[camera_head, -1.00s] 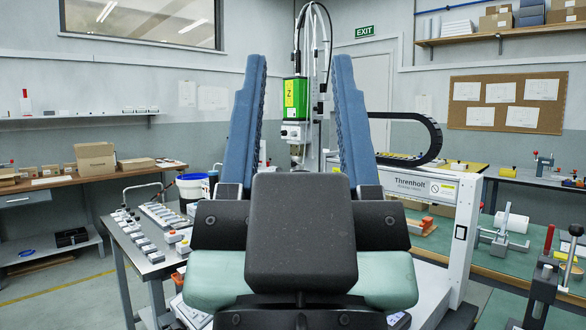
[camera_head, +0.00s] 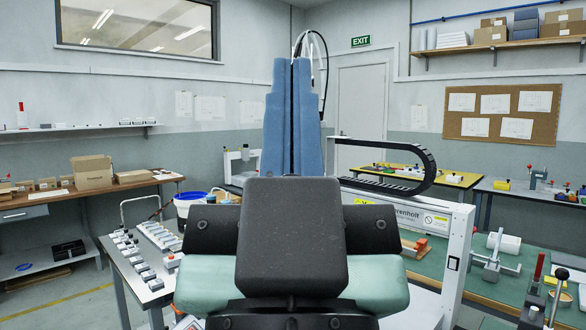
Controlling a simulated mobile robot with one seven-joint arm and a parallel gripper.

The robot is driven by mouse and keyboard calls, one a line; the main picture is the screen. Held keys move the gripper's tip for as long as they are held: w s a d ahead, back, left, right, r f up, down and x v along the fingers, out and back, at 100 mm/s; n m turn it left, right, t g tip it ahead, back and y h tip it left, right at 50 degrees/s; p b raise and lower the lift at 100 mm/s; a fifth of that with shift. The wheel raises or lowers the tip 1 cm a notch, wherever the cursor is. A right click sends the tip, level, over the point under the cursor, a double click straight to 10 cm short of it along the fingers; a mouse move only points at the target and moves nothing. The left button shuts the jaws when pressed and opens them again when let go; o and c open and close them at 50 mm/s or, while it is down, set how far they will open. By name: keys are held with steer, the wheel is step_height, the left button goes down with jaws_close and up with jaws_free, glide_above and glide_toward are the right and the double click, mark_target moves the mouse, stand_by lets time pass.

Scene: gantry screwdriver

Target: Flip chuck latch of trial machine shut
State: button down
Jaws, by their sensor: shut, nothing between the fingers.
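My gripper (camera_head: 299,62) fills the middle of the view. Its two long blue fingers are shut against each other, with nothing between them, and point upward in the picture. Behind it stands the white Threnholt gantry machine (camera_head: 457,250), with its black cable chain (camera_head: 425,160) arching to the right of the fingers. The machine's green screwdriver head is hidden behind the fingers. No chuck latch can be made out. I cannot tell which machine is the trial machine.
A grey side table (camera_head: 117,262) with rows of small boxes stands at left, with a blue-rimmed white bucket (camera_head: 190,203) behind it. A green-topped bench (camera_head: 495,282) with clamps and a white roll is at right. Open floor shows at lower left.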

step_height(320, 180, up, 19)
steer(key=p, duration=1.6)
steer(key=shift+r+p, duration=0.2)
steer(key=shift+p, duration=0.15)
steer(key=shift+w, duration=0.1)
